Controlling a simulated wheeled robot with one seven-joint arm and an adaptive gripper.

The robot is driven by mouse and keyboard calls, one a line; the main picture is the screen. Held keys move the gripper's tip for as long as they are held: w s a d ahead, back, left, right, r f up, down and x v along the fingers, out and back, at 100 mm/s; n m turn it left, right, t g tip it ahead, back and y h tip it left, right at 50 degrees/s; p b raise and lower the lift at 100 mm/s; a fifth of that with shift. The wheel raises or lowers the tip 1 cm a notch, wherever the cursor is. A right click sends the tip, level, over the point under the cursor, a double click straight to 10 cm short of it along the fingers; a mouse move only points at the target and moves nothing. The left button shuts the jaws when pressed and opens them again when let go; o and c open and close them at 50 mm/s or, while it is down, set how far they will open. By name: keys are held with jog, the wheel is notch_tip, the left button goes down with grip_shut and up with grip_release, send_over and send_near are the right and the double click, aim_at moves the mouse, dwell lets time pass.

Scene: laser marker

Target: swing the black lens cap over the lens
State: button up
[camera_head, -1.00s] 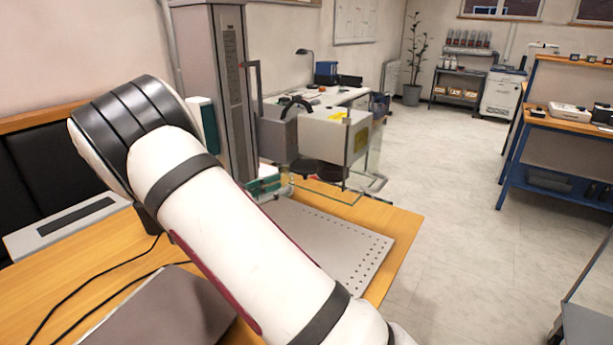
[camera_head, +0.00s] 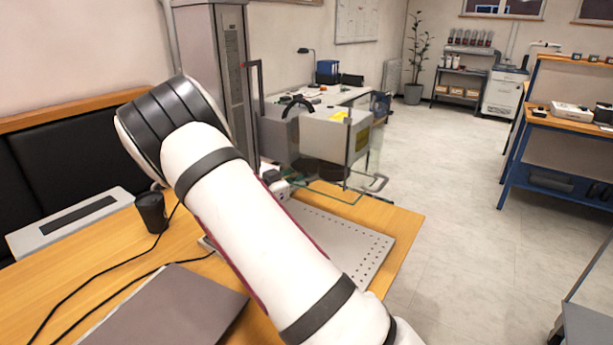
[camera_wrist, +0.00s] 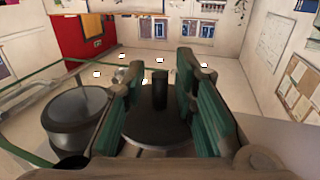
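The black lens cap (camera_wrist: 157,132) is a flat dark disc with an upright stubby knob (camera_wrist: 160,90), seen in the wrist view. My gripper (camera_wrist: 162,98) has its two green-padded fingers apart, one on each side of the knob. I see gaps between the pads and the knob. The round lens (camera_wrist: 80,112) in its dark ring sits left of the cap, beside it and uncovered. In the head view, the marker's grey head (camera_head: 325,138) hangs behind glass panels. Dark shapes show under it, but lens and cap are hard to separate there. My arm hides much of the gripper.
Glass guard panels (camera_head: 367,155) stand around the marker head. Its grey column (camera_head: 215,80) rises at the left. A perforated plate (camera_head: 355,245) lies below on the wooden table. A black cup (camera_head: 152,212) and a closed laptop (camera_head: 175,310) are at left.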

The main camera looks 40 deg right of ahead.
grip_shut()
jog(key=shift+s+r, duration=0.1)
jog(key=n+t+p, duration=0.1)
jog(key=t+p, duration=0.1)
jog(key=s+n+t+y+p, duration=0.1)
jog(key=n+t+p, duration=0.1)
jog(key=s+n+t+y+p, duration=0.1)
jog(key=t+p, duration=0.1)
jog(key=t, duration=0.1)
jog(key=shift+s+a+n, duration=0.1)
jog(key=shift+a+n, duration=0.3)
jog(key=shift+o, duration=1.9)
grip_release()
